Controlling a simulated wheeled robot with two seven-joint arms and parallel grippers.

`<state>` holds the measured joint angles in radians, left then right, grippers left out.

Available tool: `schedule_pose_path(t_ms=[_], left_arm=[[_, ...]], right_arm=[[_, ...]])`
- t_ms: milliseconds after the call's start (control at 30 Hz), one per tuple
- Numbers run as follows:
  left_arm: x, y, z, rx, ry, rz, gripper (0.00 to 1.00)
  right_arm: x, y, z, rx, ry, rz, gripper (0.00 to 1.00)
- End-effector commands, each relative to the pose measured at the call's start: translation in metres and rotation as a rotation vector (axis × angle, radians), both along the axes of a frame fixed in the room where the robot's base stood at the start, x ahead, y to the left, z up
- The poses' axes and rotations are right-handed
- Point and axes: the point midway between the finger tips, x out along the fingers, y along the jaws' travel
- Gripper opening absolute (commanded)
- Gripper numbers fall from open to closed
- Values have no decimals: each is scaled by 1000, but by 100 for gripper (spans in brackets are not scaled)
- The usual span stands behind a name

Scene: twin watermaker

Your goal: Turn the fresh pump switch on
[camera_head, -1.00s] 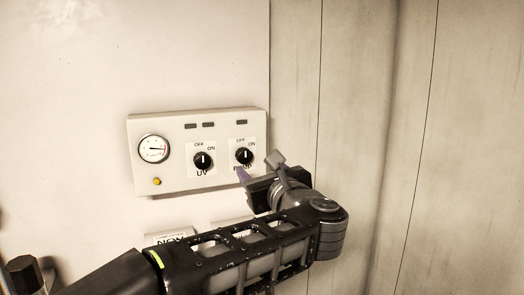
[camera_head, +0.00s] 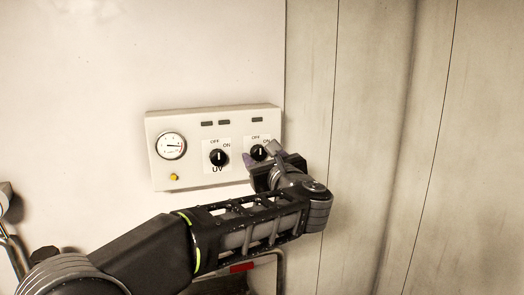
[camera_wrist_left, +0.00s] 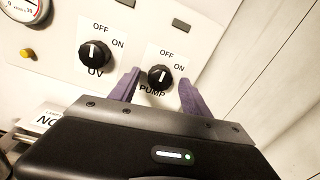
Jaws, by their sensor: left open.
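The pump switch is a black round knob (camera_head: 258,152) on the right of a white control panel (camera_head: 196,184). Its white pointer stands roughly upright, near the OFF mark. The pump knob also shows in the left wrist view (camera_wrist_left: 159,77), with the PUMP label under it. My left gripper (camera_head: 262,157) is open at the panel, its purple fingers on either side of the pump knob. In the wrist view the fingers (camera_wrist_left: 158,88) stand left and right of the knob, with visible gaps. My right gripper is not in view.
The UV knob (camera_head: 219,158) sits left of the pump knob, its pointer roughly upright. A pressure gauge (camera_head: 171,146) and a yellow button (camera_head: 174,177) are further left. Small dark indicators (camera_head: 224,122) line the panel's top. A grooved wall (camera_head: 380,150) lies to the right.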

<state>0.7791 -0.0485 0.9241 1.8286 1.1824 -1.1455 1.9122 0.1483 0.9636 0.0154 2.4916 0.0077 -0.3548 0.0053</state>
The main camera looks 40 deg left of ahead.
Motion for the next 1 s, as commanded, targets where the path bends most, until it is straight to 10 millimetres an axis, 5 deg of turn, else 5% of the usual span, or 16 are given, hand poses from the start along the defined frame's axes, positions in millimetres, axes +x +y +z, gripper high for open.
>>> schedule_pose_path(t_ms=[333,1000], left_arm=[[3,4,0,1,-1,0,55],[3,3,0,1,-1,-1,0]], right_arm=[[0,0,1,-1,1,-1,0],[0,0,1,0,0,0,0]])
